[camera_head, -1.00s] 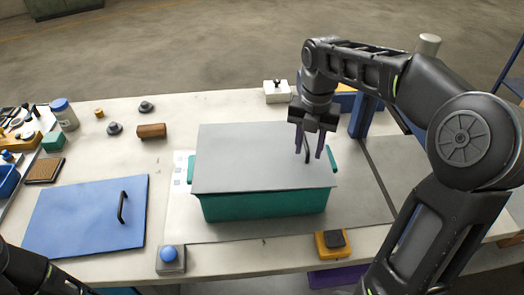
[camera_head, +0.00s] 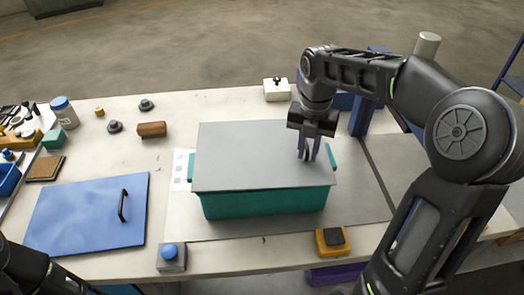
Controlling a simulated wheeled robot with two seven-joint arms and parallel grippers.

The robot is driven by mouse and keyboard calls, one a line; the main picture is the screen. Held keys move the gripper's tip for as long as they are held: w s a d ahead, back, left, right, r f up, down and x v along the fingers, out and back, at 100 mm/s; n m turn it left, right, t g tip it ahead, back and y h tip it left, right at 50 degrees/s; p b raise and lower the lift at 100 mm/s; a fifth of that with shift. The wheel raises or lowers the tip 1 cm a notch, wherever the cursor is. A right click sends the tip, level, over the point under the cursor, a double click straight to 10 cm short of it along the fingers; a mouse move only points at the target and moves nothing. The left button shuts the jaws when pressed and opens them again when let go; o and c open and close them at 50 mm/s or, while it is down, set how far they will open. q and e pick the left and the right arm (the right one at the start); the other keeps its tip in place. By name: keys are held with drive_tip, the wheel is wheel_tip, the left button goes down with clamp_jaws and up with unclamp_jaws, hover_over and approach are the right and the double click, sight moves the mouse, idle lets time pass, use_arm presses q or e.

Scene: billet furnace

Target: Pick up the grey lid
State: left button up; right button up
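The grey lid (camera_head: 240,155) lies flat on top of the green box (camera_head: 265,205), covering its opening. My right gripper (camera_head: 308,157) points down at the right part of the lid, its purple fingers close together on the lid's dark handle. The handle is mostly hidden between the fingers. The lid still rests on the box, with no clear gap under its front edge. Of my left arm, only a dark part shows in the bottom left corner; its gripper is out of view.
A blue lid (camera_head: 85,215) with a black handle lies at the left. A blue button box (camera_head: 171,257) and a yellow-and-black block (camera_head: 331,240) sit at the front edge. A brown block (camera_head: 152,129) and a white box (camera_head: 277,90) stand behind.

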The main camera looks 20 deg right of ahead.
clamp_jaws()
idle(1.0)
